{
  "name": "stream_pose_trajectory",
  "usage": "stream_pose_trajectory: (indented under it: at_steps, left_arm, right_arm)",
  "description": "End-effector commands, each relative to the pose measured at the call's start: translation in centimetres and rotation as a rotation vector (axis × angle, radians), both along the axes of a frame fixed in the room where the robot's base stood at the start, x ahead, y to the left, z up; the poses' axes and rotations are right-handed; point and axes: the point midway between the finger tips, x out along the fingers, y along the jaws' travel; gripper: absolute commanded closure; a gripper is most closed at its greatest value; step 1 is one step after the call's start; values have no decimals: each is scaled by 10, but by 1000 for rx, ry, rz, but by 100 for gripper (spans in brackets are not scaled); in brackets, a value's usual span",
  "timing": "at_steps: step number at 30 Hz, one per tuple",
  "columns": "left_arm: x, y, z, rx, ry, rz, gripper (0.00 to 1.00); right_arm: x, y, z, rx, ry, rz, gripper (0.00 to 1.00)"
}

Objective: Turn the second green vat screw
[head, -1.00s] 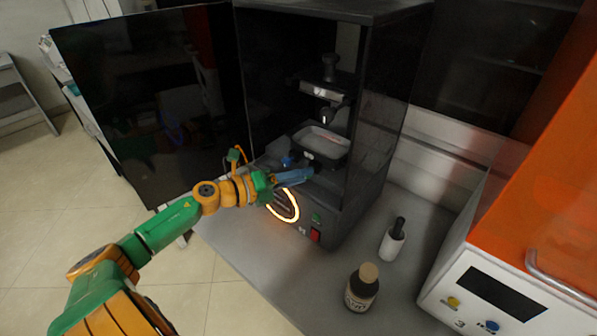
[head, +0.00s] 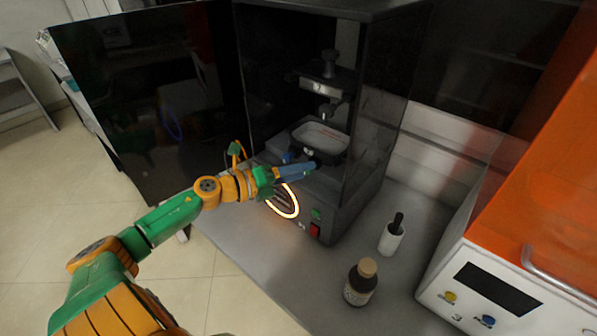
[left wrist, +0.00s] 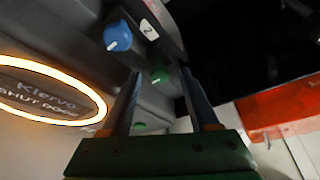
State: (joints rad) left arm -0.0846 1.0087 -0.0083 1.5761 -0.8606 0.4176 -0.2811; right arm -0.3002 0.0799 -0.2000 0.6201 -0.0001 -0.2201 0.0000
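The two fingers are apart with nothing held; contact with the screw cannot be told. A blue screw (left wrist: 118,36) sits to its left, beside a tag marked 2 (left wrist: 149,29). In the head view my left gripper (head: 312,168) reaches into the open printer (head: 345,195), in front of the grey vat (head: 320,137). The green screw is hidden there by the gripper. My right gripper is out of view.
The printer's dark door (head: 150,90) stands open at the left. A glowing ring (head: 283,202) is on its front, near a red switch (head: 314,230). A brown bottle (head: 361,284) and a white bottle (head: 391,238) stand to the right on the bench. An orange machine (head: 540,150) is farther right.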

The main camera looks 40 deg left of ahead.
Motion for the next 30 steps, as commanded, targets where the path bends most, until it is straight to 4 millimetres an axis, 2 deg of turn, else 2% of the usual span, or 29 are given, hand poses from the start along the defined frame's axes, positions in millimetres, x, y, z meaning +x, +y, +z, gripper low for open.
stream_pose_trajectory:
  at_steps: [8, 21, 30]
  left_arm:
    - [-7, 3, -1, -1, 3, 0, 39]
    - [-58, 26, 12, -2, 2, 0, 39]
    - [-64, 28, 14, 0, 1, -1, 39]
  right_arm:
    - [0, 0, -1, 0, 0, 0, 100]
    - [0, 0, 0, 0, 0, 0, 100]
    - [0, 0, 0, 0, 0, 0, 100]
